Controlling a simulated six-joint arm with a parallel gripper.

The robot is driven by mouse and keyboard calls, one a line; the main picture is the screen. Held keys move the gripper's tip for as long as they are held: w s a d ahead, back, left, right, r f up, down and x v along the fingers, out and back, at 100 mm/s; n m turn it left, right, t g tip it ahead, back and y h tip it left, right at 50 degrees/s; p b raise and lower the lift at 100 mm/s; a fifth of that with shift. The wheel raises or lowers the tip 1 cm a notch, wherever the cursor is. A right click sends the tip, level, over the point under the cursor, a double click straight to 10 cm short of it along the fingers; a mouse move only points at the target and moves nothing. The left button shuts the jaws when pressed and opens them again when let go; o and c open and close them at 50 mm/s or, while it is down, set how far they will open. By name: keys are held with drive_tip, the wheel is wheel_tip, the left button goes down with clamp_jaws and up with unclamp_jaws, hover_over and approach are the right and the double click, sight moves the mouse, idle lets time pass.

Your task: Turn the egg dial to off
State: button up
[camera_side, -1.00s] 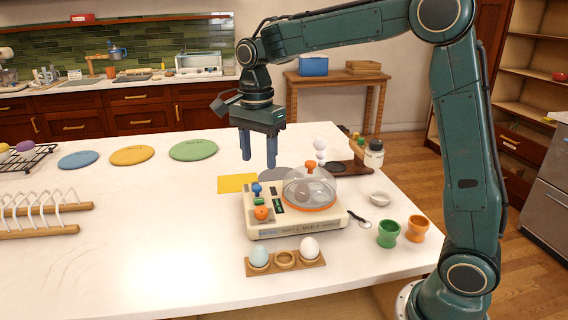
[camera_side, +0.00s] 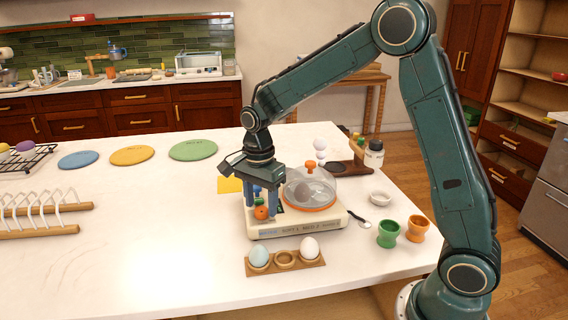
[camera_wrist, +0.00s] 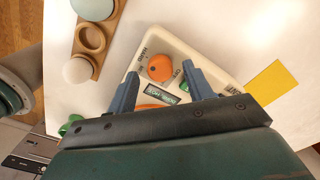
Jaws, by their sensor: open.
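The egg cooker (camera_side: 300,228) is a cream box with a clear domed lid (camera_side: 318,186) on an orange ring. An orange dial (camera_side: 261,212) sits at its front left corner; the wrist view shows the dial (camera_wrist: 159,68) with small printed labels around it. I cannot surely read its setting. My gripper (camera_side: 262,208) is open and points down over the cooker's left end. In the wrist view my gripper (camera_wrist: 160,76) has its fingertips on either side of the dial, apart from it.
A wooden egg holder (camera_side: 285,264) with two eggs stands in front of the cooker. Green (camera_side: 388,235) and orange (camera_side: 417,229) egg cups, a spoon (camera_side: 359,220) and a small bowl (camera_side: 380,198) are to the right. A yellow sheet (camera_side: 229,185) lies behind.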

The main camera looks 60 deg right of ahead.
drive_tip(key=shift+f, duration=0.55)
drive_tip(key=shift+c, duration=0.4)
drive_tip(key=c, duration=0.9)
